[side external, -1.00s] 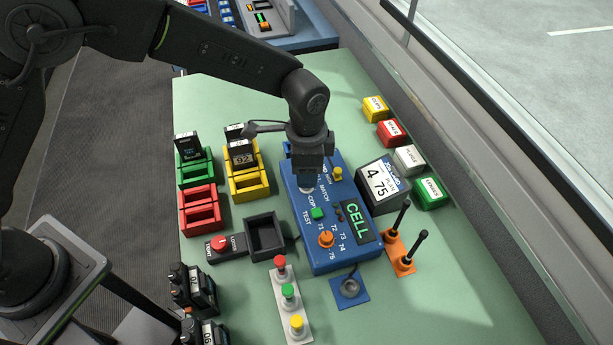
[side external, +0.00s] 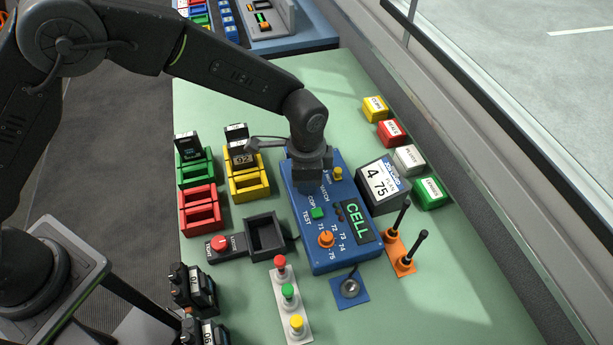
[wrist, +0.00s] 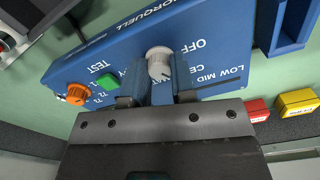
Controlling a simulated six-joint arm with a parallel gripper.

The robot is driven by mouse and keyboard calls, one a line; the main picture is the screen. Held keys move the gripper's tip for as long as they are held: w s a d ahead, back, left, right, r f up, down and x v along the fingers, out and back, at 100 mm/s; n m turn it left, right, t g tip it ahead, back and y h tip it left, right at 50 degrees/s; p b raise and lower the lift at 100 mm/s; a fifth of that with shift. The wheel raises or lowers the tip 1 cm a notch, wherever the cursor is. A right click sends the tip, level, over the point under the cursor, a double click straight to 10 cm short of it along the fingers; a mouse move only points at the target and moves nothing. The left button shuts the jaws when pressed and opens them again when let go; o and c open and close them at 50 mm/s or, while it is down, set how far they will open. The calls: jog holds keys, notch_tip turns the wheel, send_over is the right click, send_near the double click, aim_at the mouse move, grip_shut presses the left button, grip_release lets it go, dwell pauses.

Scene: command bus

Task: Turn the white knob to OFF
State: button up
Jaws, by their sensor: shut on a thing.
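The white knob (wrist: 159,62) stands on the blue panel (wrist: 115,62) in the wrist view. The word OFF (wrist: 193,48) is printed to its right, with LOW and MID lettering (wrist: 222,76) lower right. A dark mark shows on the knob's lower side, but I cannot tell exactly which label it faces. My gripper (wrist: 160,80) has one finger on each side of the knob and is shut on it. In the side view my gripper (side external: 308,186) is down at the panel's upper part and hides the knob.
On the panel, a green button (side external: 317,213), an orange knob (side external: 326,239) and a yellow knob (side external: 338,173) sit near my gripper. A black tray (side external: 266,237) and yellow holder (side external: 249,184) are to the left. A black box (side external: 380,185) stands close on the right.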

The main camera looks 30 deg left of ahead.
grip_shut()
jog(key=shift+n, duration=0.3)
jog(key=n, duration=0.3)
jog(key=shift+n, duration=0.4)
jog(key=n, duration=0.3)
jog(key=shift+n, duration=2.2)
jog(key=o, duration=0.7)
grip_release()
